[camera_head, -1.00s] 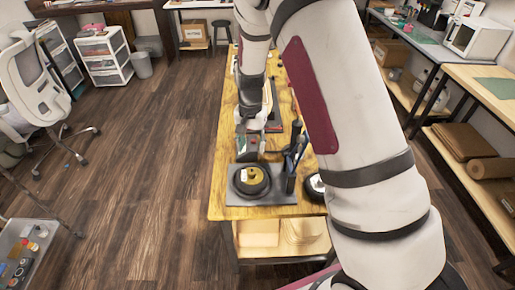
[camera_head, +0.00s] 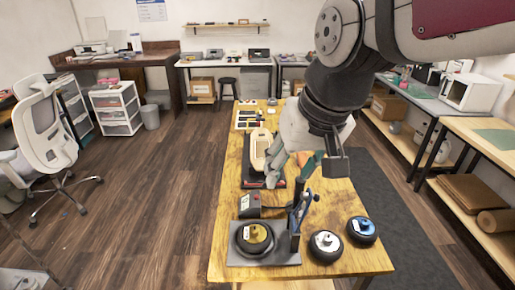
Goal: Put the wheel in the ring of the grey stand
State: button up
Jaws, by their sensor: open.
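The grey stand (camera_head: 285,257) is a flat plate with a dark upright post (camera_head: 295,241) at the near end of the wooden table. A black wheel with a gold hub (camera_head: 254,237) sits on the plate; I cannot tell whether a ring surrounds it. Two more black wheels lie on the table to its right, one with a white hub (camera_head: 325,246) and one with a blue hub (camera_head: 362,231). My gripper (camera_head: 284,172) is open and above the table, beyond the stand and wheels. It seems empty; its fingers are partly hidden by the wrist.
Blue-handled tools (camera_head: 305,205) stand by the post. A pale oval piece (camera_head: 261,150) lies on a dark tray farther back. The table's right front is clear around the wheels.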

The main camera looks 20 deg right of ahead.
jog(key=s+r+n+t, duration=0.1)
jog(key=s, duration=0.6)
jog(key=shift+d+n+h, duration=0.3)
jog(key=shift+s, duration=0.15)
